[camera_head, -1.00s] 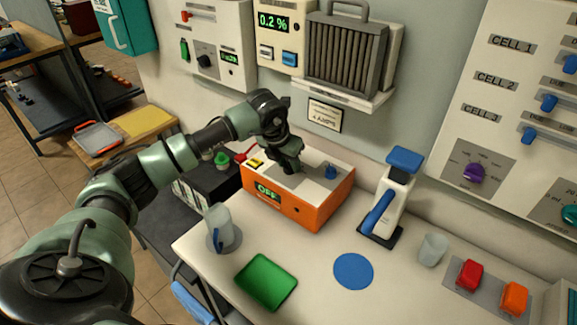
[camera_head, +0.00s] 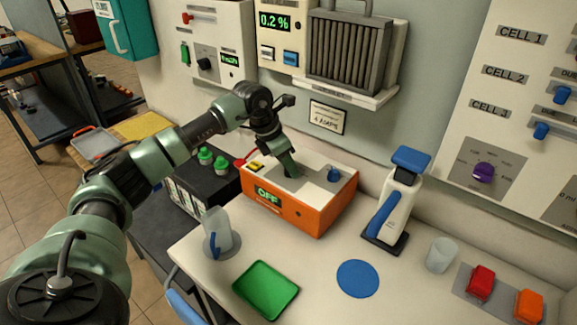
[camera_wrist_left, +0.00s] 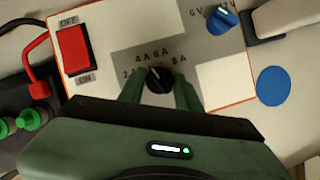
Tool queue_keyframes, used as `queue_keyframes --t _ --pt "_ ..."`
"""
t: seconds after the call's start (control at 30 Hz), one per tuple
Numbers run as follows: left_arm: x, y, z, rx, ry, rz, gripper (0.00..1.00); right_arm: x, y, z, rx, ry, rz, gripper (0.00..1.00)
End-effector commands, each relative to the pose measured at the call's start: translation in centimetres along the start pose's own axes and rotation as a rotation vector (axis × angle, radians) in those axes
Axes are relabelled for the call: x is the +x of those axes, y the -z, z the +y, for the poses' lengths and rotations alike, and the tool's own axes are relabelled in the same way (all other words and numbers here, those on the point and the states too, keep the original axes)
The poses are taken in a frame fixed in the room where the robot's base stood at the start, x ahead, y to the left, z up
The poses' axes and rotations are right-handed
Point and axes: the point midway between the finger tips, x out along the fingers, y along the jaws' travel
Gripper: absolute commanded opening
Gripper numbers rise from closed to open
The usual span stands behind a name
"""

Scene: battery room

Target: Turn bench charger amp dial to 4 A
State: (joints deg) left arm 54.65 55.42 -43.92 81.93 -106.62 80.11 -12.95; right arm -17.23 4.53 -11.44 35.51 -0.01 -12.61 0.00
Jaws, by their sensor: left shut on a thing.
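The orange bench charger (camera_head: 300,212) stands at the back left of the white worktop. Its front display (camera_head: 267,195) reads OFF. In the left wrist view the black amp dial (camera_wrist_left: 158,80) sits on the charger's top panel, with labels 2 A, 4 A, 6 A and 8 A around its far side. My left gripper (camera_head: 291,172) points down onto the panel. Its fingers (camera_wrist_left: 158,88) are shut on the dial from both sides. The dial's pointer is too small to read surely. In the head view the gripper hides the dial. My right gripper is not in view.
A blue voltage knob (camera_wrist_left: 221,19) and a red OFF/ON rocker (camera_wrist_left: 76,50) flank the dial. A clear jug (camera_head: 217,232), green tray (camera_head: 266,290), blue disc (camera_head: 358,279) and blue-handled device (camera_head: 394,205) stand on the worktop. The front middle is mostly clear.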

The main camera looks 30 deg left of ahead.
Motion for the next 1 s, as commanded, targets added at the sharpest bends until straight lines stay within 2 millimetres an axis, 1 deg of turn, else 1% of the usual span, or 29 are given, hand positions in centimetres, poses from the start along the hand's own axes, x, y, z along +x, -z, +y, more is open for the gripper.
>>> queue_keyframes --t 0.37,0.4,0.43,0.47,0.8,0.87,1.0 --pt "-0.1 -0.1 0.1 0.003 -0.001 -0.003 0.00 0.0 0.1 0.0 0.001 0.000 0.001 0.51" --pt "-0.1 -0.1 0.1 0.003 -0.001 -0.003 0.42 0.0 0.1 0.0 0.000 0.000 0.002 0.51" --pt "-0.1 -0.1 0.1 0.003 -0.001 -0.003 0.50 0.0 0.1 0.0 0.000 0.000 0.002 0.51" --pt "-0.1 -0.1 0.1 0.003 -0.001 -0.003 0.54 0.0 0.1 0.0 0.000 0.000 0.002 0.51" --pt "-0.2 0.0 0.1 0.003 -0.001 -0.002 0.54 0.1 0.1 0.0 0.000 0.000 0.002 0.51" --pt "-0.7 -0.1 0.1 0.003 -0.002 -0.003 0.54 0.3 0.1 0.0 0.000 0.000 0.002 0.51" --pt "-2.8 0.0 0.1 0.003 -0.003 -0.005 0.54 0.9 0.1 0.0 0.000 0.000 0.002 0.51"
